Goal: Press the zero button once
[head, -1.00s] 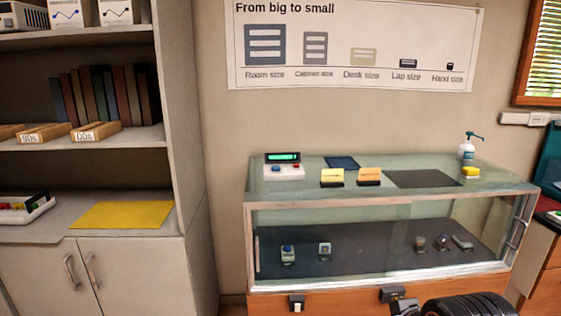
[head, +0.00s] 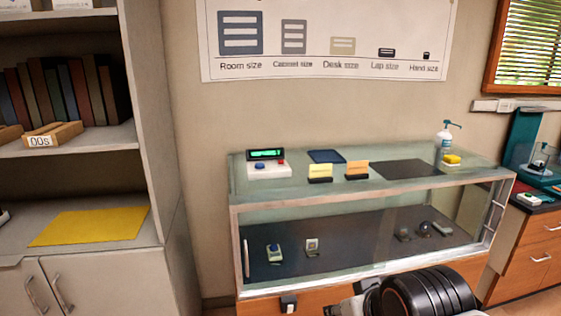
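A white device with a green-lit display (head: 267,155) stands at the left end of the glass display case top. A blue button (head: 260,166) and a smaller red button (head: 281,162) show on its white base (head: 270,172). Any labels on them are too small to read, so I cannot tell which is the zero button. My arm shows only as a black ribbed link and a pale part at the bottom edge, well in front of the device. My gripper's fingers are not in view.
The glass case (head: 340,275) holds small devices inside. A shelf unit (head: 160,130) stands left; a drawer cabinet (head: 540,255) stands right.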

